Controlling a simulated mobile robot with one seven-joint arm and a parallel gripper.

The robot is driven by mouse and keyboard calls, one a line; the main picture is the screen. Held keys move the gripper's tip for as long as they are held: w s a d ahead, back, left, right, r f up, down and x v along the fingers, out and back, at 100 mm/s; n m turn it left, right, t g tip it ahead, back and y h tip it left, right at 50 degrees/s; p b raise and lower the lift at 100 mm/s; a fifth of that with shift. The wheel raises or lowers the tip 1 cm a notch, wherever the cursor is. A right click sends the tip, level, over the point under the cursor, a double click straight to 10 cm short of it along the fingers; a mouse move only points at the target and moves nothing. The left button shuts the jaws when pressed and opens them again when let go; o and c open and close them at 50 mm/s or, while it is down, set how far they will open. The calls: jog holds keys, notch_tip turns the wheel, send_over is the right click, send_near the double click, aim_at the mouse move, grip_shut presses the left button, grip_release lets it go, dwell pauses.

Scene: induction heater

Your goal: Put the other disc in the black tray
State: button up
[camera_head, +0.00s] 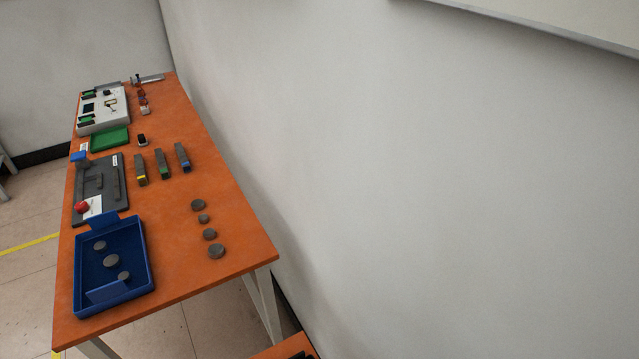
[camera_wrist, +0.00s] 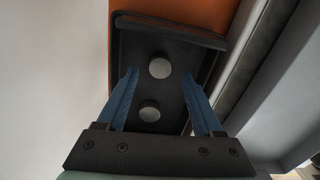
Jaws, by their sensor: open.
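In the wrist view, a black tray (camera_wrist: 138,42) lies below my gripper (camera_wrist: 160,74). Two round grey discs show within its outline: an upper disc (camera_wrist: 160,68) and a lower disc (camera_wrist: 149,111). My gripper is open, with its two blue fingers apart and nothing held between them. The upper disc appears between the fingertips and the lower disc between the fingers further back. I cannot tell the height of the fingers above the tray. My gripper does not show in the head view.
In the head view, a blue tray (camera_head: 150,262) with several discs stands on an orange table (camera_head: 190,285). Several loose discs (camera_head: 209,234) lie to its right. Coloured-end blocks (camera_head: 162,164) and a dark panel (camera_head: 113,205) stand further back. A wall borders the table's right.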

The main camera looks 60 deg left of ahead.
notch_tip(320, 180, up, 10)
dwell(0.3)
jog(key=shift+f, duration=0.1)
dwell(0.4)
